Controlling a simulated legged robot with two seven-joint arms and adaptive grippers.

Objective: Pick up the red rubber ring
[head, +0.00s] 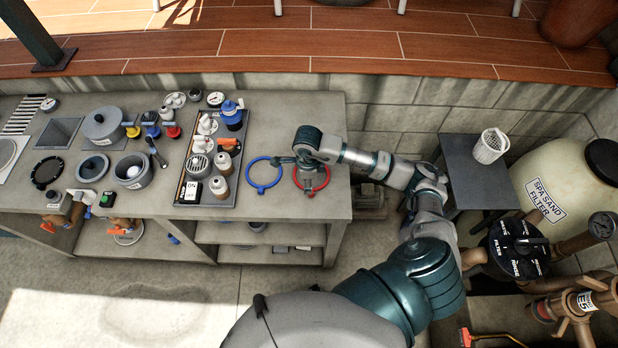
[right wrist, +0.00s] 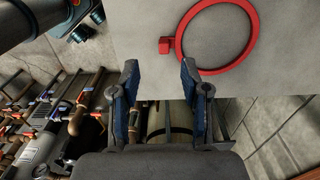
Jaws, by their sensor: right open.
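The red rubber ring (head: 326,181) lies flat near the right end of the grey bench, partly hidden by my right arm and gripper. In the right wrist view the red ring (right wrist: 255,32) is at the upper right, with a small square tab on its left side. My right gripper (head: 307,188) is over the ring area in the head view. In the right wrist view its two blue-padded fingers (right wrist: 160,75) are apart with nothing between them, and the ring is beyond and to the right of them. My left gripper is not in view.
A blue ring (head: 264,187) lies just left of the red one. A dark tray (head: 183,170) of bottles and fittings is farther left, with pots (head: 103,128) beyond. A dark side table (head: 462,160) with a white basket (head: 490,146) stands right. The bench behind the rings is clear.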

